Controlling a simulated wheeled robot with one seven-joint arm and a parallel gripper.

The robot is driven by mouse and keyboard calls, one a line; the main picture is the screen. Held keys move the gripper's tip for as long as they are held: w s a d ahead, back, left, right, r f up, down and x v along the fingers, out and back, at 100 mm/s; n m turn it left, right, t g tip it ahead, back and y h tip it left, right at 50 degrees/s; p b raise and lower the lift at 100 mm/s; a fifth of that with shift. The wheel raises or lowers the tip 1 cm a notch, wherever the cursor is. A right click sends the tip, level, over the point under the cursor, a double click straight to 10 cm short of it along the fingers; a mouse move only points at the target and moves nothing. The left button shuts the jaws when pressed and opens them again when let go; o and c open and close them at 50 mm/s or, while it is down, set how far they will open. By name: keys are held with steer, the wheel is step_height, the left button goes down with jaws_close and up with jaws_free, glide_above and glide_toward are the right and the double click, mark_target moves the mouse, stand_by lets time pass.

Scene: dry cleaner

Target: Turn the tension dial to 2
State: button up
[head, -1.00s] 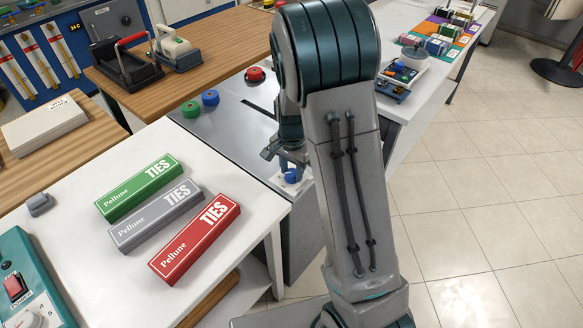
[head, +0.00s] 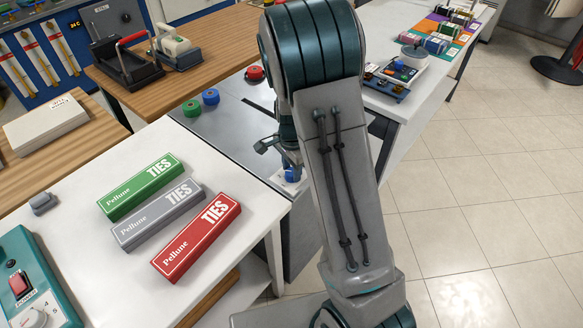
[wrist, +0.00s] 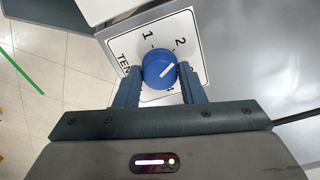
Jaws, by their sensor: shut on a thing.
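The tension dial is a round blue knob (wrist: 156,69) with a white pointer line, set on a white label plate (wrist: 125,50) with printed numbers. In the wrist view the pointer aims to the upper right, roughly between the 2 and the partly hidden 3; I cannot tell the exact setting. My gripper (wrist: 160,75) is shut on the knob, one finger on each side. Fingers cover parts of the label's lettering. In the head view the blue knob (head: 292,175) shows low beside my arm, with my gripper (head: 287,166) over it.
Green, grey and red tie boxes (head: 195,237) lie on the white table left of the dial. Green and blue spools (head: 210,96) and a red one (head: 255,73) sit on the grey machine top (head: 215,122). Open tiled floor lies to the right.

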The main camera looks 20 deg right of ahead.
mark_target(292, 171)
steer(key=o, duration=1)
steer(key=shift+r, duration=0.1)
step_height(292, 171, up, 14)
